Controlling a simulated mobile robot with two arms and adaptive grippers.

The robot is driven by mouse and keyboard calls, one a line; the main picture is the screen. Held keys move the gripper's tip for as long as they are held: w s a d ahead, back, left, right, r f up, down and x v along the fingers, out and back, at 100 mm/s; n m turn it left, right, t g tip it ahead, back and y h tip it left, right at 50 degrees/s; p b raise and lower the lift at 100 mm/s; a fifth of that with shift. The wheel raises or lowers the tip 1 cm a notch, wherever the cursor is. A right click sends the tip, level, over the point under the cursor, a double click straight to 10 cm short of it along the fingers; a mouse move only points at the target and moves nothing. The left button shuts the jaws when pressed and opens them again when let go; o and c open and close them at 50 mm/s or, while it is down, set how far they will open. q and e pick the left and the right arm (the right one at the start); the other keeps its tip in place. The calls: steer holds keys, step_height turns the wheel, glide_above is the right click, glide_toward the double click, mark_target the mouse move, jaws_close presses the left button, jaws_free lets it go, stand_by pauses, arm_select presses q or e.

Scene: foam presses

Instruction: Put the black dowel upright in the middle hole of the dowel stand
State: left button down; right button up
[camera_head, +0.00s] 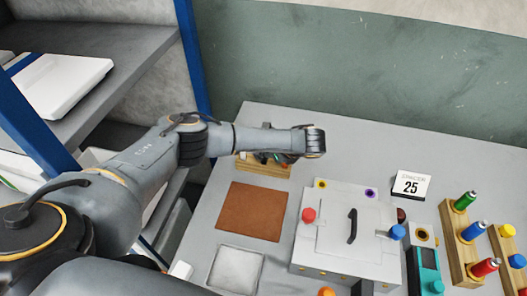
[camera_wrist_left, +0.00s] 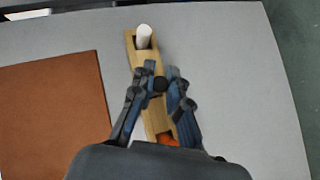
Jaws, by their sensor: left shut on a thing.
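The wooden dowel stand (camera_wrist_left: 134,60) runs lengthwise under my left gripper in the left wrist view. In the head view the stand (camera_head: 262,170) lies beyond the brown mat, partly covered by my left arm. A white dowel (camera_wrist_left: 144,36) stands at its far end and an orange one (camera_wrist_left: 168,140) shows at its near end. My left gripper (camera_wrist_left: 161,86) is shut on the black dowel (camera_wrist_left: 159,84), whose dark round top shows between the fingers over the stand's middle. The middle hole is hidden, so I cannot tell how deep the dowel sits. My right gripper is not in view.
A brown mat (camera_head: 251,211) and a pale square pad (camera_head: 236,268) lie nearer. A grey box with a black handle (camera_head: 351,226) stands to the right, with a "25" card (camera_head: 411,186) and wooden racks of coloured bottles (camera_head: 459,243) beyond. A shelf (camera_head: 110,60) is at left.

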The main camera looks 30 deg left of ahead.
arm_select(q)
steer(key=shift+f+b, duration=0.45)
steer(key=shift+f, duration=0.45)
steer(key=c, duration=1.2)
jaws_free()
steer(key=shift+f, duration=0.1)
steer(key=v, duration=1.2)
steer(key=shift+s, duration=0.1)
